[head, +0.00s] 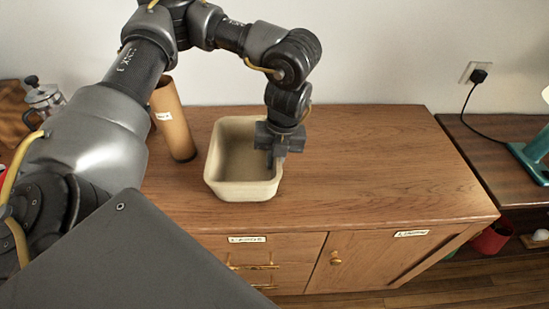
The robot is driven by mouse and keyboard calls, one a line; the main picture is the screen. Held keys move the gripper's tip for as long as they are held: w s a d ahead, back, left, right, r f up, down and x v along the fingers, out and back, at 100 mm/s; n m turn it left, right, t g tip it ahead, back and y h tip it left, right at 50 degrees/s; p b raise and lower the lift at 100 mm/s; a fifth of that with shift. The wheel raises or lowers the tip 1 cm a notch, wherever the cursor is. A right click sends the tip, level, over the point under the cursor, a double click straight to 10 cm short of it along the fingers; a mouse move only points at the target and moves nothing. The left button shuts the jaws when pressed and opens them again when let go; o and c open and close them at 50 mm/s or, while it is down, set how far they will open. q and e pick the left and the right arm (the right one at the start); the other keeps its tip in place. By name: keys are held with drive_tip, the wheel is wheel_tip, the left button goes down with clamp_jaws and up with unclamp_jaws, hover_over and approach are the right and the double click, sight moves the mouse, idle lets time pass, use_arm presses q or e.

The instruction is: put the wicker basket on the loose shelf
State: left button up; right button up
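A beige, open-topped, rounded-rectangular basket (240,190) stands upright on the wooden cabinet top, and its weave is too fine to make out. It looks empty. My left gripper (277,160) points down at the basket's right rim, with its fingertips at or over that wall. Whether the fingers are closed on the rim cannot be made out. My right gripper is not in view. I cannot pick out a loose shelf in this view.
The cabinet top (370,160) is clear to the right of the basket. A brown cylinder (172,120) with a white label stands behind left, near a metal-and-glass pot (43,98). A lower dark surface (490,150) at right holds a teal object (535,155).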

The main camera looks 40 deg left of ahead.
use_arm(q)
drive_tip(key=o, duration=0.3)
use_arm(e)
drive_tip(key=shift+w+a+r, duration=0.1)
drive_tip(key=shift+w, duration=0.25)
use_arm(q)
drive_tip(key=shift+r, duration=0.1)
